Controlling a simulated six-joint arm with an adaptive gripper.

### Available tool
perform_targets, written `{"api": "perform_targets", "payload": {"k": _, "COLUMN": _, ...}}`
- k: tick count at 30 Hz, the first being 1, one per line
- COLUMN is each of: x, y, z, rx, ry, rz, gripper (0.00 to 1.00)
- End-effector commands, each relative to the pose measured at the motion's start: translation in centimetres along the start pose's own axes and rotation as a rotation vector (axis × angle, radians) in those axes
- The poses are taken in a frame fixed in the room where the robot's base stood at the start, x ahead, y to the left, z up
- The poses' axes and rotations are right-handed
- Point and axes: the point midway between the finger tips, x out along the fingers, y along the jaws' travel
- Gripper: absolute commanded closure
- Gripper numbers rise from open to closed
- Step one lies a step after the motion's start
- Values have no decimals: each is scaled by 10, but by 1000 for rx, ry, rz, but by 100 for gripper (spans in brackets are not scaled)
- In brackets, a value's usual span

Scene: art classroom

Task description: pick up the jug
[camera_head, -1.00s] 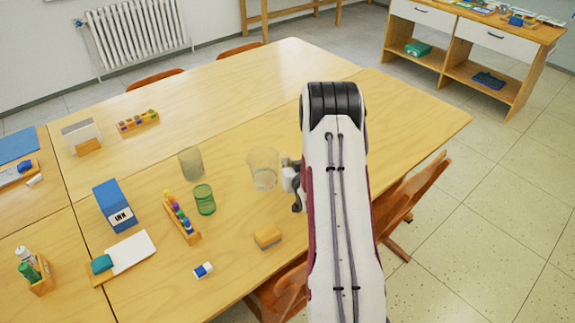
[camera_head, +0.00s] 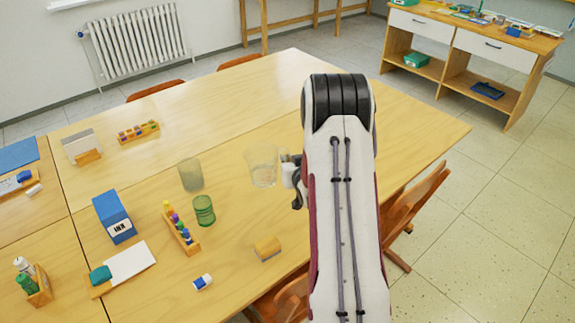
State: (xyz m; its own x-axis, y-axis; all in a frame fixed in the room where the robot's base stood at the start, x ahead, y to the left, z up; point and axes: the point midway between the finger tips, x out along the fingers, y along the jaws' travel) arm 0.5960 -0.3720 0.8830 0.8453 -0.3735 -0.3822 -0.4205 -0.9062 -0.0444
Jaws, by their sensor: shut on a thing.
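The clear glass jug (camera_head: 262,166) is over the middle of the near table, left of my arm. It looks upright, and the table shows through it. My gripper (camera_head: 288,172) is at the jug's right side, shut on it. My arm hides part of the gripper, so the exact finger contact is hard to see. The jug appears raised off the table, though the gap under it is not clear.
A greyish glass (camera_head: 191,175) and a green glass (camera_head: 203,211) stand left of the jug. A peg toy (camera_head: 182,230), a blue ink box (camera_head: 113,217) and a sponge-like block (camera_head: 267,247) are nearby. Free tabletop lies behind the jug.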

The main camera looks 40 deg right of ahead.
Motion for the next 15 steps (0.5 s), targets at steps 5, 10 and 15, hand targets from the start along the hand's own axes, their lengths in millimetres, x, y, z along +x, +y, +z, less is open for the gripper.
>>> {"api": "perform_targets", "payload": {"k": 5, "x": -4, "y": 0, "z": -12, "rx": 0, "ry": 4, "rz": 0, "gripper": 100}}
{"api": "perform_targets", "payload": {"k": 10, "x": -7, "y": -1, "z": -19, "rx": 0, "ry": 3, "rz": 0, "gripper": 100}}
{"api": "perform_targets", "payload": {"k": 15, "x": -9, "y": -1, "z": -24, "rx": 0, "ry": 3, "rz": 0, "gripper": 100}}
